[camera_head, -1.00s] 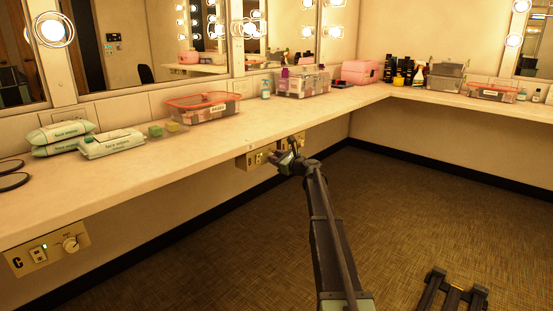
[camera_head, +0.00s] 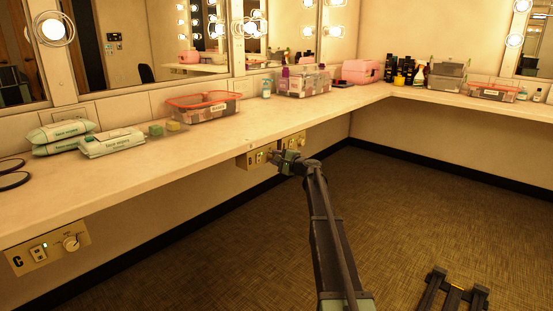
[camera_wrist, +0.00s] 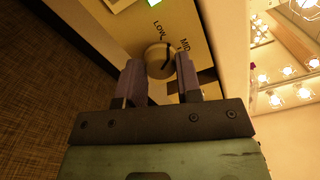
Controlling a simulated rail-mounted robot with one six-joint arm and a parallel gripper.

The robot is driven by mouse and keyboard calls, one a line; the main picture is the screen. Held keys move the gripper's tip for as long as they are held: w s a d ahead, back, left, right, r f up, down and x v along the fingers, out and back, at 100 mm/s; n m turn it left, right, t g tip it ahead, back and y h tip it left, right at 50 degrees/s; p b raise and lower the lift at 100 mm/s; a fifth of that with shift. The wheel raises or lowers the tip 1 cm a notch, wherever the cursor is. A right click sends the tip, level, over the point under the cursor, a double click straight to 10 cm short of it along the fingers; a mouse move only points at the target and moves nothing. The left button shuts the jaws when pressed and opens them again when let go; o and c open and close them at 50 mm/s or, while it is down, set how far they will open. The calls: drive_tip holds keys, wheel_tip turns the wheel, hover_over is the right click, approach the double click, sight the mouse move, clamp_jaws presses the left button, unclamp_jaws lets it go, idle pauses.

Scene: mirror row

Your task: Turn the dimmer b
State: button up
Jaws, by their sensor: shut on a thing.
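The dimmer knob (camera_wrist: 158,60) is a round, light knob with a dark mark, on a cream panel (camera_wrist: 190,22) with the words LOW and MID beside it. In the wrist view my gripper (camera_wrist: 159,74) has one finger on each side of the knob and is shut on it. In the head view my gripper (camera_head: 274,156) is at the panel (camera_head: 256,157) under the counter's front edge. The knob is hidden there by the gripper, and the panel's letter cannot be read. A green light (camera_wrist: 154,3) shows on the panel in the wrist view.
The counter (camera_head: 215,140) overhangs the panels. Another panel, marked C (camera_head: 54,248), with a switch and knob, is at the left. Wipes packs (camera_head: 110,143) and a red-rimmed box (camera_head: 203,107) stand on the counter. The floor (camera_head: 420,210) near the arm is mostly open.

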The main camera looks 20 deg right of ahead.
drive_tip(key=n, duration=0.4)
drive_tip(key=shift+f+n, duration=0.1)
drive_tip(key=shift+n, duration=0.3)
idle(0.4)
drive_tip(key=o, duration=0.9)
drive_tip(key=shift+o, duration=0.2)
drive_tip(key=shift+s, duration=0.15)
drive_tip(key=v, duration=1)
drive_tip(key=shift+s+d, duration=0.2)
drive_tip(key=shift+s, duration=0.05)
